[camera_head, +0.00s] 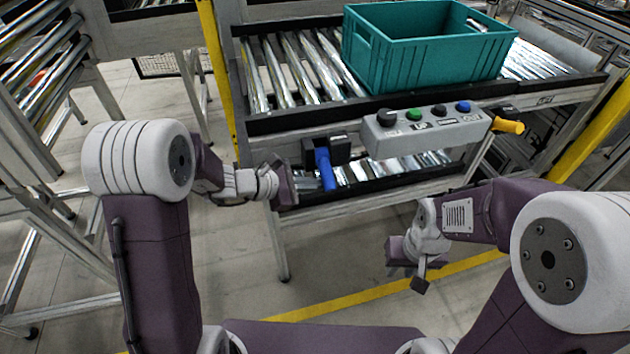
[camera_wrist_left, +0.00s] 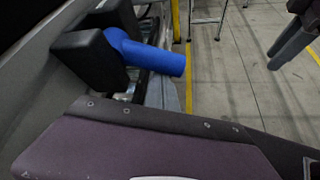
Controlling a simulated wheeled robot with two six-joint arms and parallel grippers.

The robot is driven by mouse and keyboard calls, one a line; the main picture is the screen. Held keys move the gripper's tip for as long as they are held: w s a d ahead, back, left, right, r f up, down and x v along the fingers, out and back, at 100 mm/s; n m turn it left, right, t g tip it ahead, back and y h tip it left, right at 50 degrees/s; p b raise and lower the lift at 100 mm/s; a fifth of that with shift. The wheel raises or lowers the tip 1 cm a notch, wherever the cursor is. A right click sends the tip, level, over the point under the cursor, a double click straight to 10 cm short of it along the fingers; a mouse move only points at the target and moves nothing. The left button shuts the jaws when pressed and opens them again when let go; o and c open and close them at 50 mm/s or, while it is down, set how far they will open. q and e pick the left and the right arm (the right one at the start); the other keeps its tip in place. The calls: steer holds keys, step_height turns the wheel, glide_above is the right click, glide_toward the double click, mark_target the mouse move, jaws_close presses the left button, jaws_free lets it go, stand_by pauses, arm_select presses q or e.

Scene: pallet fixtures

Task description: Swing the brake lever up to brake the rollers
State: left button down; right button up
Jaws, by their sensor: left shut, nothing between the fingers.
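A lever with a blue grip (camera_head: 325,170) sits on a black bracket (camera_head: 340,150) at the front of the roller conveyor, and its grip points downward. In the left wrist view the blue grip (camera_wrist_left: 150,55) sticks out beside the black bracket (camera_wrist_left: 88,60). My left gripper (camera_head: 291,188) is shut and empty, just left of the blue grip and apart from it in the head view. My right gripper (camera_head: 412,268) is low at the right, away from the lever; whether its fingers are apart is unclear.
The rollers (camera_head: 300,70) carry a teal crate (camera_head: 430,65). A grey button box (camera_head: 425,130) and a yellow handle (camera_head: 508,126) are on the conveyor's front, right of the lever. Another roller rack (camera_head: 40,60) stands at the left. Floor in front is clear.

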arm_select(q)
step_height(320, 180, up, 6)
steer(key=s+n+g+h+p, duration=0.1)
steer(key=n+g+p, duration=0.3)
steer(key=p, duration=1.2)
steer(key=shift+d+p, duration=0.2)
steer(key=shift+p, duration=0.1)
steer(key=shift+w+r, duration=0.1)
steer(key=shift+r, duration=0.1)
